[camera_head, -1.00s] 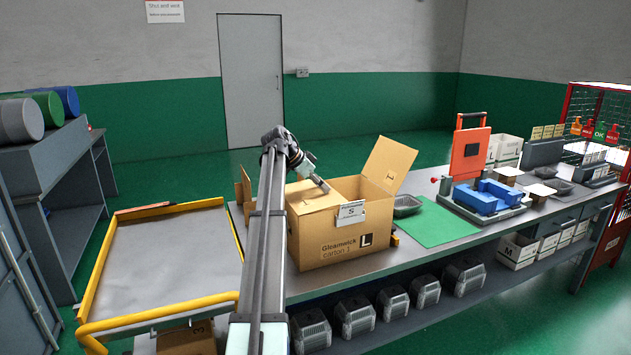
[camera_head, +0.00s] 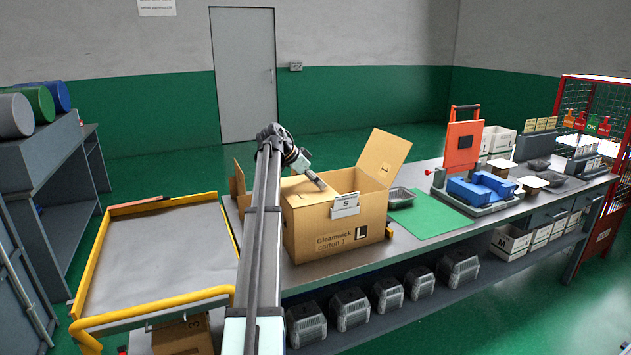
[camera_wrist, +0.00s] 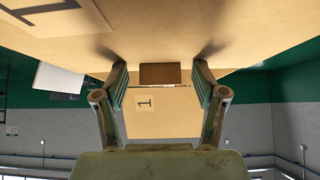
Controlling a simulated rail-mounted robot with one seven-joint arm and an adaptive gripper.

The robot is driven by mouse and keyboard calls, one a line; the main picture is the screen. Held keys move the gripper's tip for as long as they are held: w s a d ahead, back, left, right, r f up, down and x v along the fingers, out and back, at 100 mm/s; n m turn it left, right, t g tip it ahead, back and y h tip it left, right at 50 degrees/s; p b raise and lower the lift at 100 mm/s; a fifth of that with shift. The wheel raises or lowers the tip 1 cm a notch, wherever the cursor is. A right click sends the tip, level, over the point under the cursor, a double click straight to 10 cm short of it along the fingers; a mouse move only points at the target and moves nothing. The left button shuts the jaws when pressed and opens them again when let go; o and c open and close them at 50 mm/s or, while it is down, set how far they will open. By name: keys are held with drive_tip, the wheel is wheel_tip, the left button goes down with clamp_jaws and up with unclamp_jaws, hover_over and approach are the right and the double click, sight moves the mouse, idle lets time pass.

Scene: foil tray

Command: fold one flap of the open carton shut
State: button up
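The open brown carton (camera_head: 310,230) stands on the bench, marked "Gleamwick carton 1" and "L". One flap (camera_head: 384,157) stands up at its right. Another brown panel (camera_head: 237,185) stands at its left, partly hidden by my arm. A flat brown panel (camera_head: 299,187) covers the left part of the top. My gripper (camera_head: 320,184) is at this panel, pointing down right; I cannot tell whether it touches. In the wrist view my gripper's fingertips (camera_wrist: 160,65) are apart, close to the brown cardboard (camera_wrist: 160,35), with nothing held between them. A panel marked "1" (camera_wrist: 165,123) shows beyond.
A white card marked "S" (camera_head: 345,205) is at the carton's front. A foil tray (camera_head: 401,197) and a green mat (camera_head: 432,222) lie to the right, then a blue and orange press (camera_head: 482,192). A yellow-railed cart (camera_head: 160,250) stands at the left.

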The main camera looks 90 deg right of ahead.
drive_tip(key=shift+w, duration=0.1)
drive_tip(key=v, duration=1.2)
